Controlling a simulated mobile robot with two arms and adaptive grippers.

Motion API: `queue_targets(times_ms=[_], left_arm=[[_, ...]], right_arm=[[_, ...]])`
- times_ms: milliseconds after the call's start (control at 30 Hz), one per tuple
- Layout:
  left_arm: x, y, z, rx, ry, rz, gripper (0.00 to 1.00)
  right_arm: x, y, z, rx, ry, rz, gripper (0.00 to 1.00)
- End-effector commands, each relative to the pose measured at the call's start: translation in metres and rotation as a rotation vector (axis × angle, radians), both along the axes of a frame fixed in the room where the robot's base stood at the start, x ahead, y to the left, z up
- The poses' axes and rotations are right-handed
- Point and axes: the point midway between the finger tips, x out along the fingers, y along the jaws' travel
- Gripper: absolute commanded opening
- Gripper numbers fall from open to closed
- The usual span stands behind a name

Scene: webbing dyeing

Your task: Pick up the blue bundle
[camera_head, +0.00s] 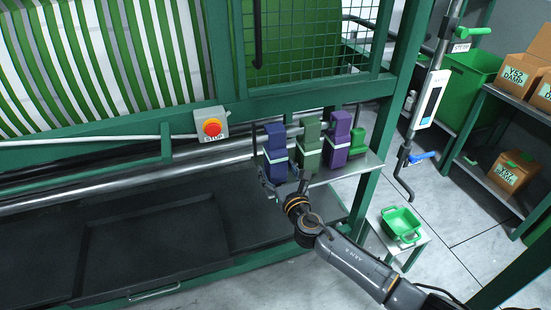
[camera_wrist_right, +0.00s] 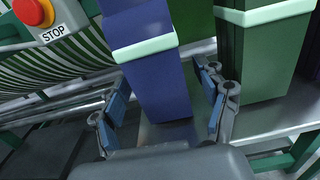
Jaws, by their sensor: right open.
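The blue bundle (camera_head: 274,141) stands upright on a small metal shelf, with a pale band around it. In the right wrist view the blue bundle (camera_wrist_right: 150,62) rises between the two fingers. My right gripper (camera_head: 274,184) is open at the lower part of the blue bundle; in the wrist view the fingers (camera_wrist_right: 165,112) lie one on each side of it, with a gap showing at the left. My left gripper is not in view.
A green bundle (camera_head: 310,135) stands close to the right of the blue one, then a purple bundle (camera_head: 338,130). A red stop button (camera_head: 212,127) is to the left on the green frame. A green basket (camera_head: 401,224) sits on a low stand at the right.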

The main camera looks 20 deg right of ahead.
Motion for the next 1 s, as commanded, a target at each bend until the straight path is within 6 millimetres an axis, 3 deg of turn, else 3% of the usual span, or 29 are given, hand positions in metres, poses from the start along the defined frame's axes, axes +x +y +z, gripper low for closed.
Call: queue_targets(times_ms=[133,433,733,1000], left_arm=[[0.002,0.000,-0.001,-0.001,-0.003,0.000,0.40],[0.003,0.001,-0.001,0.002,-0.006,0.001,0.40],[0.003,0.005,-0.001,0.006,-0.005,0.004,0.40],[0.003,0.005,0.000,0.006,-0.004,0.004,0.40]], right_arm=[[0.017,0.000,0.000,0.001,0.000,-0.002,0.74],[0.020,0.000,0.000,0.001,0.001,0.000,0.72],[0.019,0.000,-0.001,0.001,0.001,-0.001,0.10],[0.020,0.000,0.001,0.001,-0.001,-0.001,0.09]])
